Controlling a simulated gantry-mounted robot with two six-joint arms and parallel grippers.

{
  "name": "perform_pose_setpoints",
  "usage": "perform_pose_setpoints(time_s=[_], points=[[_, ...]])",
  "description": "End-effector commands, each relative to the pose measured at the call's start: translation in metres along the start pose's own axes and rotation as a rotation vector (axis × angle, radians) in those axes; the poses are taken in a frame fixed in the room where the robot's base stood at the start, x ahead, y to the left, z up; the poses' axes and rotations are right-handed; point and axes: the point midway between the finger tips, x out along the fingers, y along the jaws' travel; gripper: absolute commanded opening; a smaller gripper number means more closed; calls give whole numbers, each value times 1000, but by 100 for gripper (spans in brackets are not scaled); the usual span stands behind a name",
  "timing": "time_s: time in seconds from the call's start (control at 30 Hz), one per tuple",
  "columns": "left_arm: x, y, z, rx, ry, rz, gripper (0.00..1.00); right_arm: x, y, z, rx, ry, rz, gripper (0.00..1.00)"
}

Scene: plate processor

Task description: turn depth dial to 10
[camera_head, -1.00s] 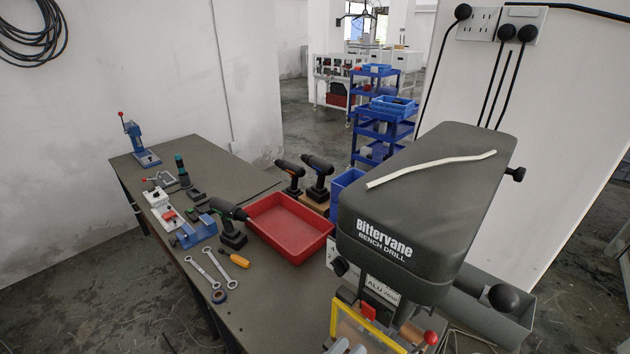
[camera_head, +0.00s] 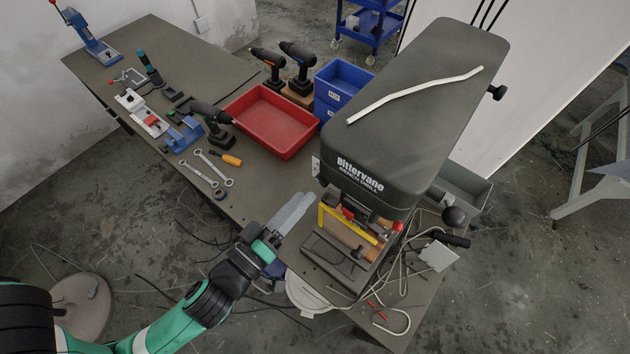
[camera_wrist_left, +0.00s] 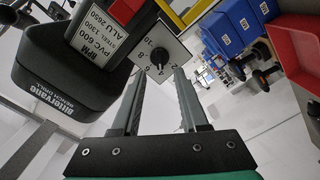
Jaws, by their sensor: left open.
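The bench drill (camera_head: 420,80) stands on the right part of the bench. Its depth dial (camera_wrist_left: 157,57) is a dark round knob on a white numbered plate (camera_wrist_left: 170,45) in the left wrist view. The numbers run around the knob, with 10 at its upper left; I cannot tell which one it points to. In the head view the plate shows only as a small pale edge (camera_head: 316,166). My left gripper (camera_head: 294,212) is open and empty at the drill's left front. In the wrist view its fingertips (camera_wrist_left: 160,76) stand either side of the dial's lower area, apparently not touching it.
A red tray (camera_head: 272,120), blue bins (camera_head: 340,88), cordless drills (camera_head: 212,122) and wrenches (camera_head: 212,170) lie left of and behind the drill.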

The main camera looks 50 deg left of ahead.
Motion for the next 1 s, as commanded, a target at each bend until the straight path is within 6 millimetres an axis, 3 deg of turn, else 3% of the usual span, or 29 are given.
perform_pose_setpoints(time_s=[0.1, 0.23, 0.6, 0.83, 1.0], points=[[26, 4, -5, -1, 2, -2, 44, 14, 0, -13, 0, 1, 0, 0], [45, 3, -2, 1, -1, -1, 44, 16, 0, -15, 0, 1, 0, 0], [53, 0, 1, 0, -3, -1, 44, 17, 0, -15, 0, 0, 0, 0], [52, 0, 1, 0, -3, -1, 2, 17, 0, -15, 0, 0, 0, 0], [52, 0, 1, 1, -4, -1, 0, 17, 0, -15, 0, 0, 0, 0]])
